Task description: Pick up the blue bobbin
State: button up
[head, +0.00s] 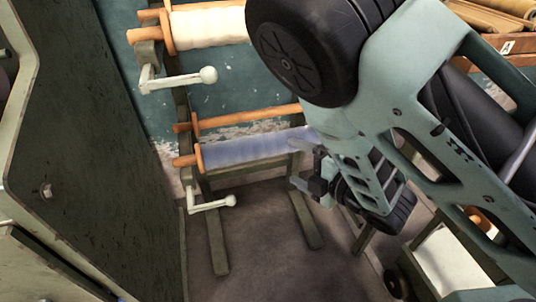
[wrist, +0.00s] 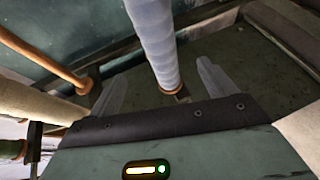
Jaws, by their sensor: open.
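The blue bobbin (head: 245,149) is a pale blue wound roll with an orange wooden flange at its left end. It lies across a low green stand in the head view, and its right end is partly hidden by my gripper. My gripper (head: 306,167) is open beside that right end. In the wrist view the blue bobbin (wrist: 155,40) runs down between my two spread fingers (wrist: 160,85), with a gap on each side. I cannot tell how deep it sits between them.
A cream roll (head: 210,28) hangs above, and a bare wooden rod (head: 245,117) lies just behind the bobbin. White crank handles (head: 211,204) stick out at left. A large dark green panel (head: 85,130) stands at left. A wooden crate (head: 500,45) is at top right.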

aim_at(272, 150)
jog(key=shift+w+a+f+b, duration=0.45)
jog(key=shift+w+a+b, duration=0.1)
jog(key=shift+b, duration=2.1)
jog(key=x, duration=0.4)
jog(key=shift+w+a+r, duration=0.15)
jog(key=shift+w+a, duration=0.05)
jog(key=shift+w, duration=0.1)
jog(key=shift+b+x, duration=1.05)
jog(key=shift+x, duration=1.65)
jog(key=shift+w+d, duration=0.1)
jog(key=shift+d, duration=0.05)
jog(key=shift+c, duration=0.3)
